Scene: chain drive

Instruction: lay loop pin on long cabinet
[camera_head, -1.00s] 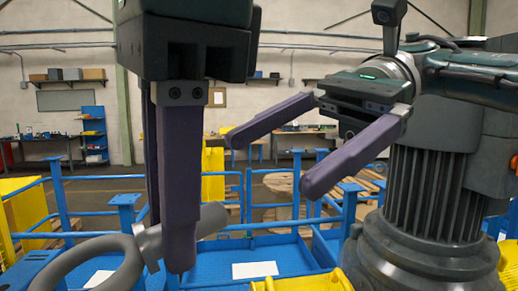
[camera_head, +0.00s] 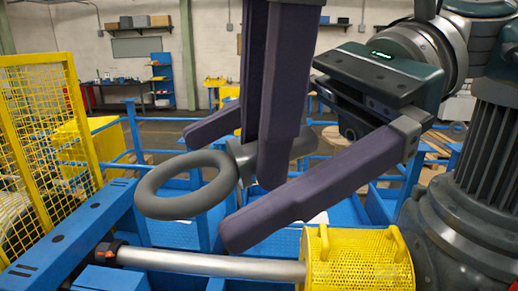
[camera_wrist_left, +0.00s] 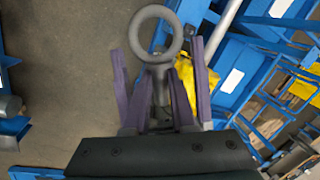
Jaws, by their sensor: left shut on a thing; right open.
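The loop pin, a grey ring (camera_head: 150,208) with a thick shank, is held up in the middle of the head view. My left gripper (camera_head: 262,165), with fingers hanging down, is shut on the shank near the ring. My right gripper (camera_head: 212,185) is open; in the picture one finger passes behind the ring and the other in front below it. I cannot tell whether they touch it. In the left wrist view the ring (camera_wrist_left: 136,32) stands beyond the purple fingers. I cannot tell which blue surface is the long cabinet; a long blue top (camera_head: 72,232) lies at lower left.
A yellow mesh guard (camera_head: 35,130) stands at the left. A silver rod (camera_head: 210,263) runs to a perforated yellow housing (camera_head: 360,262) at the bottom. Blue frames and trays fill the space below the pin. Shelves and benches stand far back.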

